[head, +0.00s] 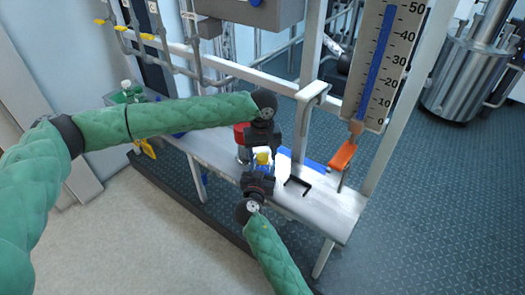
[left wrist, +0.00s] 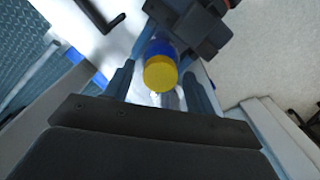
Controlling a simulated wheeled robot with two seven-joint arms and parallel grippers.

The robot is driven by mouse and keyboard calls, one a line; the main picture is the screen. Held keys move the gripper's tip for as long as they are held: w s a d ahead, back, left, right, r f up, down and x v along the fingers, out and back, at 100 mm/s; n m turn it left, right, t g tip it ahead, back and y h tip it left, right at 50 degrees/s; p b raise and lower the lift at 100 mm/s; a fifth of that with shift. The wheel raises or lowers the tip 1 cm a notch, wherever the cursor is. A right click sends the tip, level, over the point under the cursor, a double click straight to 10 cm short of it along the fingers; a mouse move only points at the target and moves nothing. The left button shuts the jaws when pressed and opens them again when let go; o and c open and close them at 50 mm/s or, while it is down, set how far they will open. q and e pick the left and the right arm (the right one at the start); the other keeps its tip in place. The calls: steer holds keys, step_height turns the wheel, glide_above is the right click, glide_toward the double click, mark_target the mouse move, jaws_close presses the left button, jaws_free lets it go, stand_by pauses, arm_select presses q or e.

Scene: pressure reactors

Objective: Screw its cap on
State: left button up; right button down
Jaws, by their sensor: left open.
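A small bottle (head: 262,169) with a blue part stands out between my two grippers above the white bench; a yellow cap (head: 263,158) is at its top. In the left wrist view the yellow cap (left wrist: 160,74) sits in front of the blue part (left wrist: 160,47). My left gripper (head: 263,143) is above the cap, pointing down; its open fingers (left wrist: 158,88) lie on either side of the cap, with gaps. My right gripper (head: 260,178) is shut on the bottle from the front, lower down. Whether the cap is seated on the threads cannot be told.
The narrow white bench (head: 335,207) holds a red-topped container (head: 241,135) behind the grippers and a black bracket (head: 297,185) to the right. An orange-handled part (head: 343,155) and a scale board (head: 385,60) stand farther right. Pipes run behind.

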arm_select(q)
steer(key=c, duration=1)
